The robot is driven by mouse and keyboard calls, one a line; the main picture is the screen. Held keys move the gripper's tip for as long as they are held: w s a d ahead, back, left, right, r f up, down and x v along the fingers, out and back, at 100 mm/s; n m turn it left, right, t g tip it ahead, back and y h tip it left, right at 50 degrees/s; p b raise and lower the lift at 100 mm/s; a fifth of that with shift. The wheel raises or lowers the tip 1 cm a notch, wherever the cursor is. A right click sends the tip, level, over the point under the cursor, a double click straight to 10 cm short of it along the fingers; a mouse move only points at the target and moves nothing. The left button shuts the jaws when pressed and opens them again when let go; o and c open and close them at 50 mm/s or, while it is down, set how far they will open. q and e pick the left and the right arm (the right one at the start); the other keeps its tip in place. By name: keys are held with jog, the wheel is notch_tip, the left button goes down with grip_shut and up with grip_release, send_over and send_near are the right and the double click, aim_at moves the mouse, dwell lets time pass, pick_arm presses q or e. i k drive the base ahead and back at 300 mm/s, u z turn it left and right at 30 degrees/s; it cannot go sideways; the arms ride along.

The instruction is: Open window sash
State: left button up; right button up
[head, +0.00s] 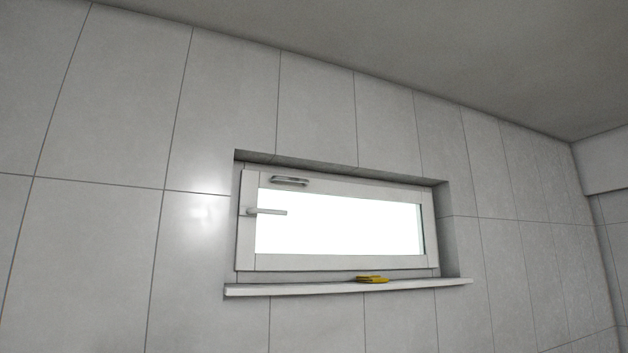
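The window sash (340,264) is a white-framed wide pane set in a recess of the tiled wall in the head view. It looks nearly flush in its frame, but I cannot tell whether it is fully closed. A lever handle (268,212) on its left side points horizontally to the right. A grey metal fitting (290,180) sits on the upper left of the sash frame. Neither of my grippers is in view.
A white sill (310,289) juts out below the window. A yellow item (372,279), possibly a folded cloth or sponge, lies on it. The tiled wall around the window is bare, and a plain ceiling (400,50) is above.

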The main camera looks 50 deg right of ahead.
aim_at(246, 259)
jog(key=z, duration=1)
jog(key=i, duration=0.15)
